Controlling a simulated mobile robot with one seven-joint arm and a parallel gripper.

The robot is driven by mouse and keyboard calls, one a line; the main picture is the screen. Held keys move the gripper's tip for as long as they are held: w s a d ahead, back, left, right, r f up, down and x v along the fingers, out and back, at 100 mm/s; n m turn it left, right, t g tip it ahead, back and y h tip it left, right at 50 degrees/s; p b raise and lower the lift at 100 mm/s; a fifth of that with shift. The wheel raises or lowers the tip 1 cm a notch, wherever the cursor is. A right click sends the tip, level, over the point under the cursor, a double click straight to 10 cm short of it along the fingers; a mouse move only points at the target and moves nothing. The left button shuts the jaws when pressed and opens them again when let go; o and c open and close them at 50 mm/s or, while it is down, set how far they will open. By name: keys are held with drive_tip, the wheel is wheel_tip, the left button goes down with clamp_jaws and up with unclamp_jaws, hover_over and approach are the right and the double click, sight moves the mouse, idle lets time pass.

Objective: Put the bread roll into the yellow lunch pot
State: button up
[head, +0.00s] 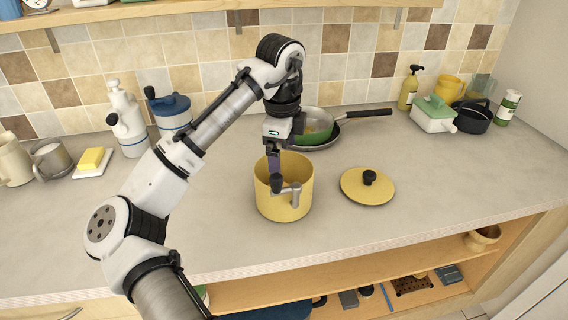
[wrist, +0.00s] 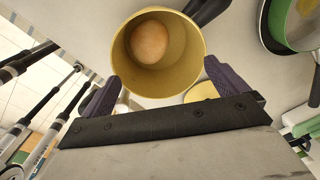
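The yellow lunch pot (head: 268,205) stands upright on the counter near its front edge, with a handle facing the front. In the wrist view, the brown bread roll (wrist: 149,42) lies inside the yellow pot (wrist: 185,72), close to its inner wall. The roll is hidden in the head view. My gripper (head: 274,168) points down over the pot's mouth. In the wrist view, my gripper's two purple fingers (wrist: 161,72) are wide apart with nothing between them.
A yellow lid (head: 358,190) with a black knob lies right of the pot. A green pan (head: 318,125) sits behind it. A butter dish (head: 92,165), a white and a blue canister stand at left. The counter's right front is clear.

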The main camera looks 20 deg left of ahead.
drive_tip(key=shift+r, duration=0.1)
wheel_tip(320, 180, up, 14)
drive_tip(key=s, duration=0.1)
drive_tip(key=shift+f, duration=0.2)
idle(0.3)
drive_tip(key=shift+s+f, duration=0.1)
idle(0.5)
